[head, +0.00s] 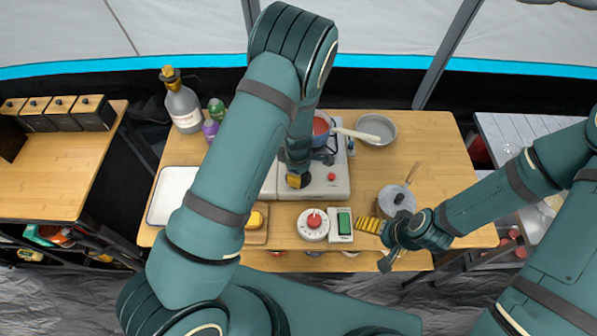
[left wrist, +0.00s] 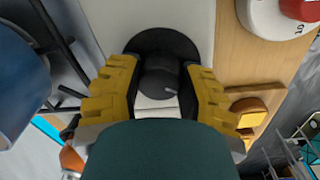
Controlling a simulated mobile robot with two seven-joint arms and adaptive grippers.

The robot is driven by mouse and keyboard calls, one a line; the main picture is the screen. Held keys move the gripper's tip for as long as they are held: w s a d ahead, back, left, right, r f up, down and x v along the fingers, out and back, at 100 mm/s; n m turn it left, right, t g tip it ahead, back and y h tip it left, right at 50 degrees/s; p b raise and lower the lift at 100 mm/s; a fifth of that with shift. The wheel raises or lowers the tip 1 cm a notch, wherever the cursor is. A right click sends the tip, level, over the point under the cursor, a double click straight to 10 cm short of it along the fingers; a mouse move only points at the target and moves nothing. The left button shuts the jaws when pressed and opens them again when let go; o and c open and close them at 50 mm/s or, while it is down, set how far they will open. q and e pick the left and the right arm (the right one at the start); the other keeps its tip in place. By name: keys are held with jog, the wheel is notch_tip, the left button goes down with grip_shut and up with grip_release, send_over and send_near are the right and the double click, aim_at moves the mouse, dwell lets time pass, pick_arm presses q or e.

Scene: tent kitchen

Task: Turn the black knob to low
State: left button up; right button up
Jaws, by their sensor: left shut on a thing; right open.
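In the head view this gripper (head: 295,180) is at the stove's (head: 335,190) front, and my own arm hides much of the knob. The panel's low marking cannot be read. My right gripper (head: 377,245) is open and empty near the table's front edge, right of the green-screened device.
A red knob (head: 331,177) is on the same panel. A blue pot (head: 321,126) stands on the burner. A round timer (head: 313,225) and a green-screened device (head: 341,225) lie in front.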

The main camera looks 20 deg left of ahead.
pick_arm(q)
jog(key=shift+s+f, duration=0.15)
jog(key=shift+s, duration=0.05)
dwell(0.3)
jog(key=o, duration=1.2)
jog(key=shift+d, duration=0.1)
jog(key=shift+w, duration=0.1)
jog(key=shift+r, duration=0.35)
jog(key=r, duration=1.1)
jog(key=shift+s+r, duration=0.25)
jog(key=shift+s, duration=0.1)
